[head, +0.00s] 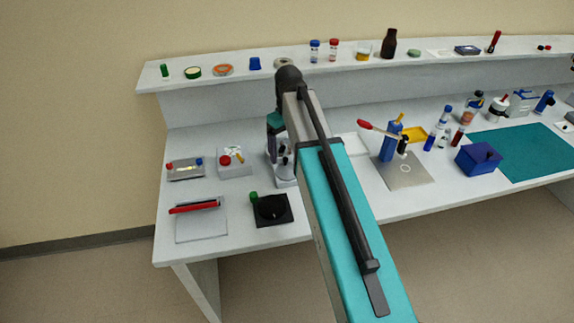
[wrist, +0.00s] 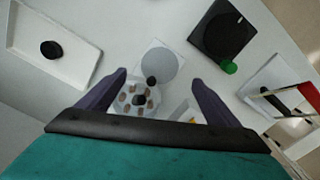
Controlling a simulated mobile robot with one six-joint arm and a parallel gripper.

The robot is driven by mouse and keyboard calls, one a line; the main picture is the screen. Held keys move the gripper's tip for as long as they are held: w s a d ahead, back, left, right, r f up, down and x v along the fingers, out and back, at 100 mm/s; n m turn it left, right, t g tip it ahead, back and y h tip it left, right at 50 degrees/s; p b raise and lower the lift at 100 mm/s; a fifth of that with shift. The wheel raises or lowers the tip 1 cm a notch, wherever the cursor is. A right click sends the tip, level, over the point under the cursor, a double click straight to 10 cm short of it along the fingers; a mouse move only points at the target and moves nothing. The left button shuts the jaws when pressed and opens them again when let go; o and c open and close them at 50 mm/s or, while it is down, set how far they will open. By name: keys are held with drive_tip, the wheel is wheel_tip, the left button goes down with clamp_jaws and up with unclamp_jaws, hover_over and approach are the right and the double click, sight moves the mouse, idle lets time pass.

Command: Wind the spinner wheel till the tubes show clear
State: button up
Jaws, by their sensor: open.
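The spinner (wrist: 157,64) stands below my gripper in the wrist view, with a pale grey disc on a white base. Nearer the palm is a round white wheel (wrist: 126,106) holding several brownish tubes around a dark hub; a small black knob shows beside it. In the head view the spinner (head: 286,183) is partly hidden behind my gripper and arm. My gripper (wrist: 158,78) is open and empty, its two dark fingers apart on either side of the spinner in the picture. In the head view it points down over the spinner (head: 273,148). No contact is visible.
A black pad with a round dial and green knob (head: 271,210) sits in front of the spinner. A red-barred plate (head: 202,222) and a red-knobbed box (head: 234,163) lie left. A blue lever device (head: 391,143) stands right. A shelf (head: 300,72) runs behind.

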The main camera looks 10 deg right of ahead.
sight(288, 171)
drive_tip(key=shift+f+p, duration=1.15)
drive_tip(key=shift+f, duration=3.1)
drive_tip(key=c, duration=1.1)
